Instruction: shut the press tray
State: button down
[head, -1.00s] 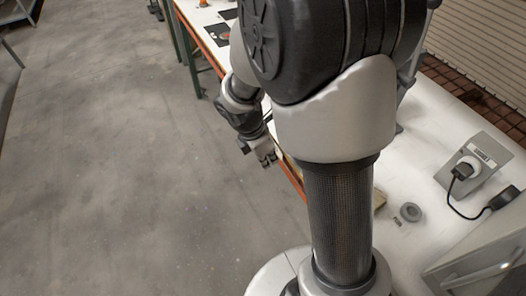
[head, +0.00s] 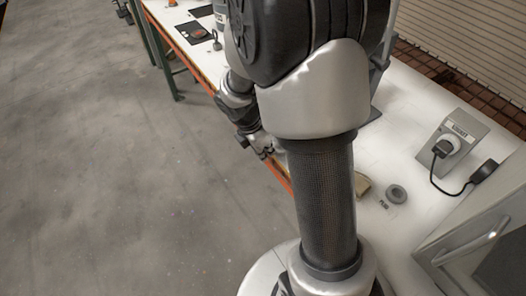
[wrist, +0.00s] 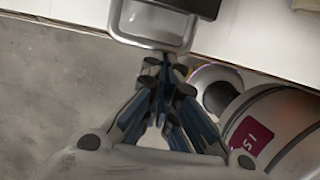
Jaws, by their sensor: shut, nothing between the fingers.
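My gripper (wrist: 165,64) is shut and empty in the wrist view. I take this to be the front of the press tray. The tips look touching or almost touching it. In the head view my gripper (head: 264,150) is beside the table's front edge, partly behind my arm. My arm hides the tray and most of the press there.
The white table (head: 415,120) has an orange front edge. The floor (head: 110,190) at left is clear.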

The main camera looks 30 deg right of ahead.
jog(key=d+p, duration=0.2)
jog(key=d, duration=0.3)
jog(key=d+p, duration=0.3)
jog(key=d, duration=0.2)
jog(key=d+p, duration=0.3)
jog(key=d, duration=0.2)
jog(key=shift+w+d+r, duration=0.15)
jog(key=shift+w+d, duration=0.1)
jog(key=shift+d, duration=0.1)
jog(key=shift+d+p, duration=0.3)
jog(key=shift+d, duration=0.45)
